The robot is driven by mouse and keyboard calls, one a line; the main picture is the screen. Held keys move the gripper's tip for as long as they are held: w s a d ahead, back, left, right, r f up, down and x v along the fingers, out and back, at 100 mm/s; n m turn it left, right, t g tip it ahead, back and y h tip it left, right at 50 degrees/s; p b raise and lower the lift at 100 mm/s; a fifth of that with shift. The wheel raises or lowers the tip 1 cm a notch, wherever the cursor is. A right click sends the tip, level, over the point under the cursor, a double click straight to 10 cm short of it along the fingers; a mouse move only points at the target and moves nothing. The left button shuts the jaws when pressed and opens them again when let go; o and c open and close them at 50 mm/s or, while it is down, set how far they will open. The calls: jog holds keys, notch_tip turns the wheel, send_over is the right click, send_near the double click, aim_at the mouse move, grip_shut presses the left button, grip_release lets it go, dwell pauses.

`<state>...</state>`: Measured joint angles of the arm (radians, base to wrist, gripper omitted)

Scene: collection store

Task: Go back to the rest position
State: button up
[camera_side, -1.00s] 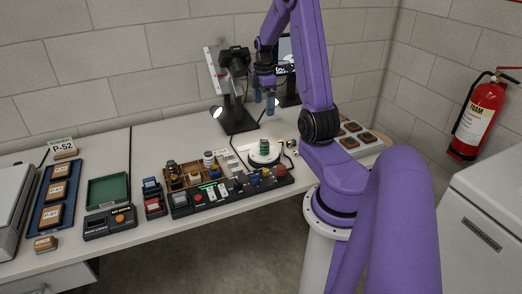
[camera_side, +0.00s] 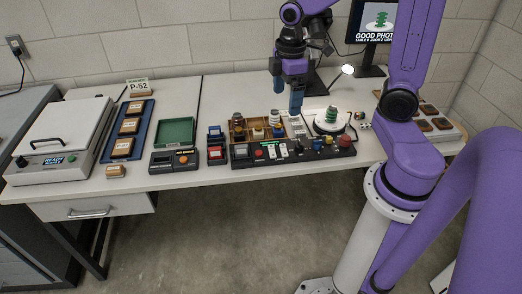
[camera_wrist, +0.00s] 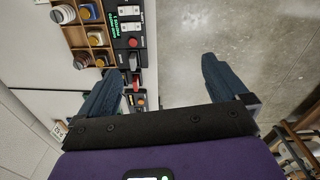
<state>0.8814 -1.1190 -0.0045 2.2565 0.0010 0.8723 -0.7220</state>
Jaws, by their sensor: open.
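My gripper (camera_side: 288,99) hangs in the air above the bench, over the area behind the wooden compartment tray, with its fingers pointing down. Its two blue fingers are apart, and in the wrist view the gripper (camera_wrist: 162,80) shows nothing between them. A green stacked object (camera_side: 333,116) stands on the round white turntable (camera_side: 322,128), to the right of my gripper and apart from it. The monitor (camera_side: 354,30) at the back shows a picture of a green object and the words "GOOD PHOTO".
The wooden tray (camera_side: 231,124) holds several small jars behind a black control panel (camera_side: 240,157). A green tray (camera_side: 176,132), a blue rack (camera_side: 142,116) of labelled blocks and a scale (camera_side: 62,132) stand to the left. The tray of brown blocks (camera_side: 449,131) is at right.

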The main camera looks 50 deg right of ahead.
jog(key=s+a, duration=0.4)
jog(key=s, duration=0.4)
jog(key=s+a+n, duration=0.1)
jog(key=s+a, duration=0.4)
jog(key=s, duration=0.4)
jog(key=shift+a+r+n, duration=0.3)
jog(key=shift+r, duration=0.05)
